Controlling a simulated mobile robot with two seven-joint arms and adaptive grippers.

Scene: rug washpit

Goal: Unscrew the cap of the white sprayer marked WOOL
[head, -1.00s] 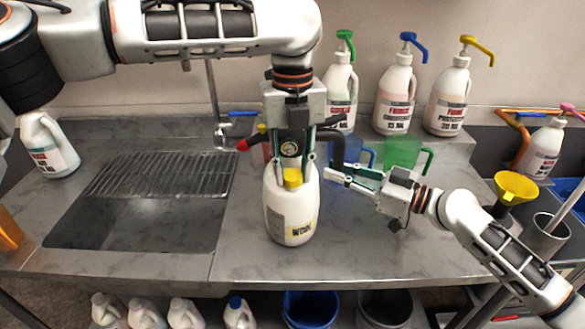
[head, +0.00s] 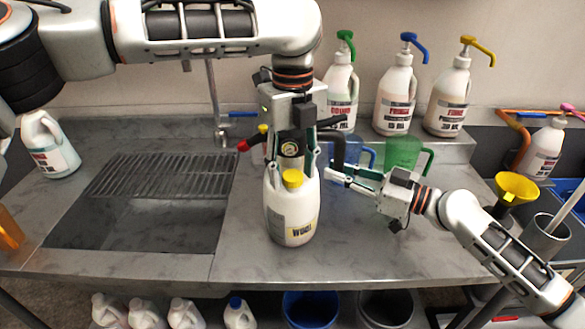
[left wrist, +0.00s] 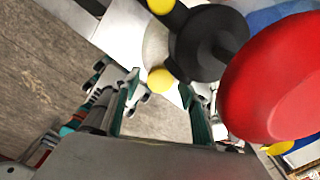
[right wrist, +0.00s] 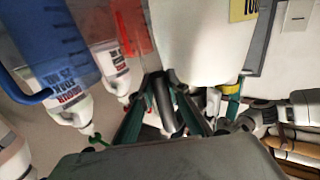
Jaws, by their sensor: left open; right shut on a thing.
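The white sprayer marked WOOL (head: 290,215) stands upright on the steel counter in the middle of the head view. Its yellow cap (head: 292,178) faces me at the top. My left gripper (head: 292,168) points down at the sprayer's top, open, its fingers spread around the cap area; I cannot tell whether they touch it. My right gripper (head: 335,174) is at the sprayer's right side, shut on its black curved handle (right wrist: 163,103), which shows between the fingers in the right wrist view. The red end (left wrist: 275,85) of a black part fills the left wrist view's right side.
A sink with a rack (head: 165,178) lies left. White pump bottles (head: 395,98) stand on a shelf behind, with blue and green jugs (head: 402,153) below them. A yellow funnel (head: 515,187) is at right. The front right counter is clear.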

